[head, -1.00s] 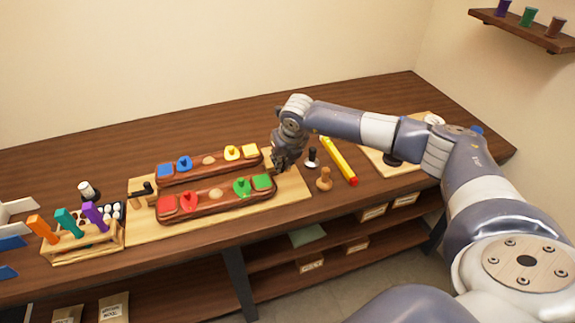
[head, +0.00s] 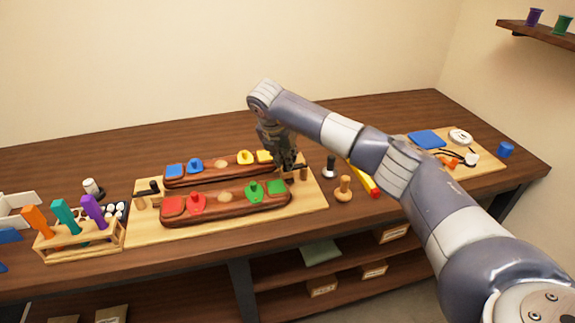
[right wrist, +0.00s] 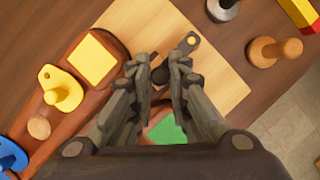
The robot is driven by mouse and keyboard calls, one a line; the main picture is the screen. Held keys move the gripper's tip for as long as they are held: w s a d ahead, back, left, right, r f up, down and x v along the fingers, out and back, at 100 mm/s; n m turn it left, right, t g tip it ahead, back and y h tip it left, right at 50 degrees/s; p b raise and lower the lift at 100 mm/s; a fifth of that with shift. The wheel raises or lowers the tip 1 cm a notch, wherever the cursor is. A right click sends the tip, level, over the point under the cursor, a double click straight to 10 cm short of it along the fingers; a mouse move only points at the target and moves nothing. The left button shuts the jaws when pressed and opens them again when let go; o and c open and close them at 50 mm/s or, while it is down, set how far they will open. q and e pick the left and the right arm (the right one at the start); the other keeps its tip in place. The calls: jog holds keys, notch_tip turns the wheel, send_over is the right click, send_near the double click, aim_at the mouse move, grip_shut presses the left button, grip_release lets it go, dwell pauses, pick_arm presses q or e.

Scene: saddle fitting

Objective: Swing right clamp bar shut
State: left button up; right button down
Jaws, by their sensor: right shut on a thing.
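A pale wooden board (head: 315,205) carries two dark brown saddle bars side by side, the rear one (head: 216,174) with blue and yellow pads, the front one (head: 233,207) with red and green pads. My right gripper (head: 287,165) points down at the board's right end, by the yellow (head: 264,156) and green (head: 277,187) end pads. In the right wrist view the right clamp bar (right wrist: 184,49), dark with a brass-coloured pivot, runs between the fingertips (right wrist: 161,72), which are shut on it. The fingers hide part of the bar. The left clamp (head: 148,190) is at the board's left end. My left gripper is out of view.
A rack of coloured handles (head: 80,238) is at the left. The table behind the board is clear.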

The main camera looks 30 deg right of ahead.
jog(key=shift+w+m, duration=0.25)
jog(key=shift+m, duration=0.15)
jog(key=shift+d+r, duration=0.1)
jog(key=c, duration=1.5)
grip_release()
jog(key=shift+c, duration=0.2)
jog(key=v, duration=1.1)
jog(key=shift+a+r, duration=0.3)
jog(key=shift+r, duration=0.05)
jog(key=shift+w+a, duration=0.1)
